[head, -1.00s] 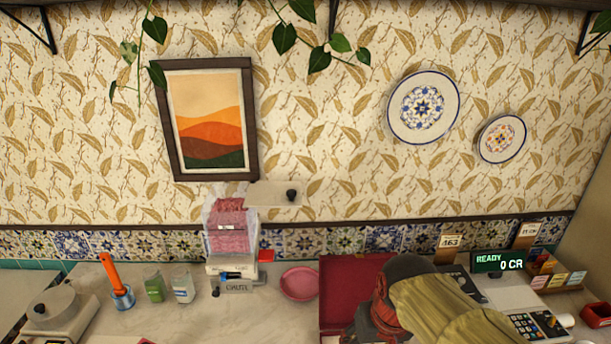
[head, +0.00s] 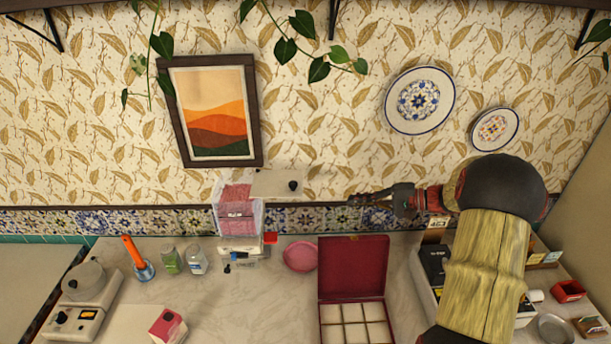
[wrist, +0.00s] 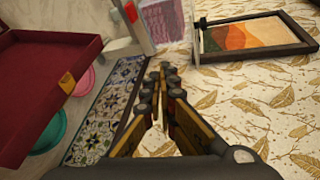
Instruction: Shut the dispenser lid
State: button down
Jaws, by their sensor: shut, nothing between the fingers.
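The dispenser (head: 237,212) is a clear box with pink contents, standing on the counter against the tiled wall. Its pale flat lid (head: 268,183) with a dark knob (head: 292,186) is open and sticks out to the right of the box top. My gripper (head: 352,199) is shut and empty, pointing left, to the right of the lid and slightly lower in the picture, apart from it. In the wrist view the shut fingers (wrist: 164,72) point up toward the dispenser's pink contents (wrist: 165,22).
An open red compartment box (head: 352,265) stands below my gripper. A pink dish (head: 300,256), small jars (head: 196,262) and an orange-handled tool (head: 133,252) are on the counter. The framed picture (head: 214,110) hangs above the dispenser.

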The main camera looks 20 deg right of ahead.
notch_tip(320, 180, up, 6)
jog(key=w+n+t+y, duration=0.1)
jog(key=w+n+t, duration=0.1)
jog(key=w+a+p, duration=0.1)
jog(key=w+a, duration=0.5)
jog(key=a, duration=0.5)
jog(key=shift+w+a+f+n, duration=0.15)
jog(key=shift+w+f+n, duration=0.15)
jog(key=shift+n, duration=0.1)
jog(key=shift+s, duration=0.1)
